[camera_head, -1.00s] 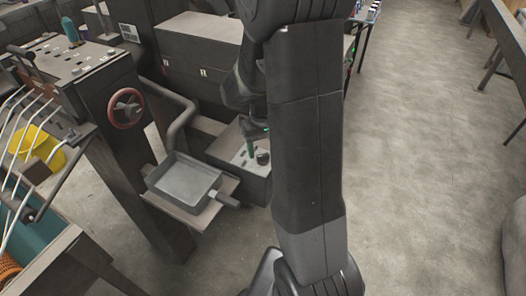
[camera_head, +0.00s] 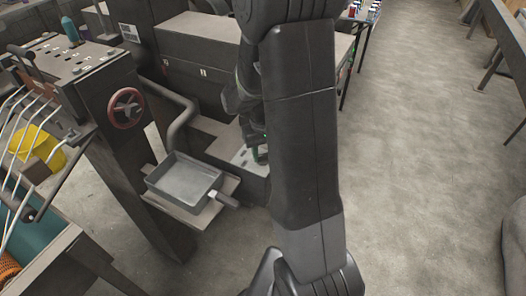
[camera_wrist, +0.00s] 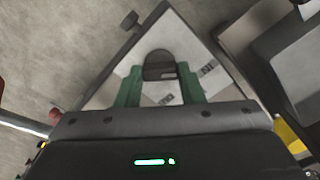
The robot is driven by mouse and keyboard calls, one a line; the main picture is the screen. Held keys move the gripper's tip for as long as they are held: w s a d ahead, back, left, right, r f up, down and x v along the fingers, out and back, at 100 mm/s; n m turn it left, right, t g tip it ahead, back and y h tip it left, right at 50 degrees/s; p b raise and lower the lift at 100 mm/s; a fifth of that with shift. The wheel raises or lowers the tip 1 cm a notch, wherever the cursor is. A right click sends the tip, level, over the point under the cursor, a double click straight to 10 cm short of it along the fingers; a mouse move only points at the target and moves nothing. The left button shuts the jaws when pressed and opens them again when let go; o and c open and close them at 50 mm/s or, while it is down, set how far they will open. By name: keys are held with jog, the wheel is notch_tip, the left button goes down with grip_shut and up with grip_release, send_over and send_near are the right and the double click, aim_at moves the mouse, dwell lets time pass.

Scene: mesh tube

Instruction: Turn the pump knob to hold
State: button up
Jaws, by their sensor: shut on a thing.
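The pump knob (camera_wrist: 159,66) is a dark, round-topped knob on a pale panel (camera_wrist: 103,97) with small dark labels. In the wrist view it sits between the two green fingers of my gripper (camera_wrist: 159,84), which is shut on it. In the head view my gripper (camera_head: 262,154) is at the pale-topped pump box, mostly behind my arm, and the knob is hidden there.
A grey tray (camera_head: 185,182) on a small shelf stands left of the pump box. A red handwheel (camera_head: 126,108) is on the machine further left, with a curved pipe (camera_head: 181,120) beside it. Open concrete floor (camera_head: 425,150) lies to the right.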

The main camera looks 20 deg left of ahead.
aim_at(263, 155)
jog(key=shift+m, duration=0.4)
jog(key=m+b, duration=0.1)
jog(key=m, duration=0.2)
jog(key=shift+m, duration=0.4)
jog(key=m, duration=0.4)
jog(key=shift+m, duration=0.7)
jog(key=o, duration=1)
jog(key=shift+r, duration=0.1)
notch_tip(263, 155, up, 14)
jog(key=shift+f, duration=0.15)
